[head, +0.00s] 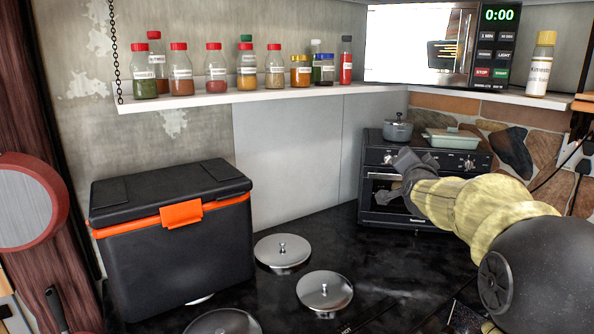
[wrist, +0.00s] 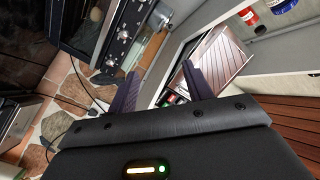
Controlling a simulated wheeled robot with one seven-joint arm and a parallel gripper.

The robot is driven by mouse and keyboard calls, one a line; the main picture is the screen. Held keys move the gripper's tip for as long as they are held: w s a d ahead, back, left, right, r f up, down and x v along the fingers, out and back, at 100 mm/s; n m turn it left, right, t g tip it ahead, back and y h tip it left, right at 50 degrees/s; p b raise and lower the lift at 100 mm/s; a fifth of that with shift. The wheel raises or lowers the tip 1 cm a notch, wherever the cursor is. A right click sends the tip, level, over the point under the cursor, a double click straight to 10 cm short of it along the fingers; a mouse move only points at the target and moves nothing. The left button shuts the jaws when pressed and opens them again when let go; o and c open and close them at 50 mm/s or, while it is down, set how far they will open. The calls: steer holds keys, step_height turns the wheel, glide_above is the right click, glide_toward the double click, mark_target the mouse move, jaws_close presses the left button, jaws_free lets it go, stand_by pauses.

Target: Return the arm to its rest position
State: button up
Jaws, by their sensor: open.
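My gripper (head: 405,168) is at the end of my yellowish arm, which reaches in from the right in the head view. It is in front of the black toaster oven (head: 390,215), above the dark counter. In the wrist view my gripper (wrist: 160,88) shows two dark fingers spread apart with nothing between them. Whether the gripper touches the oven cannot be told from the head view.
A black cooler (head: 175,260) with an orange latch stands at left. Round metal lids (head: 324,291) lie on the dark counter (head: 390,280). A shelf (head: 250,97) with several spice jars runs above. A microwave (head: 430,45) is at upper right. A pot (head: 397,130) sits on the oven.

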steer(key=s+a+f+n+g+y+b, duration=0.1)
steer(key=s+a+f+n+g+b, duration=0.2)
steer(key=f, duration=0.6)
steer(key=s+a+f+n+g+y+b, duration=0.1)
steer(key=s+a+f+g+y, duration=0.15)
steer(key=s+f, duration=0.45)
steer(key=s+a+f+n+g+y+b, duration=0.1)
steer(key=s+a+f+n+g+b, duration=0.2)
steer(key=f, duration=0.8)
steer(key=s+a+f+n+g+b, duration=0.35)
steer(key=s+f+g, duration=0.25)
steer(key=s+f, duration=1.2)
steer(key=w+p+v, duration=0.2)
steer(key=p+v, duration=1.6)
steer(key=shift+r+n, duration=0.45)
steer(key=shift+r, duration=0.15)
steer(key=shift+w+f, duration=0.1)
steer(key=shift+c, duration=0.2)
steer(key=shift+c, duration=1.3)
steer(key=shift+a, duration=0.1)
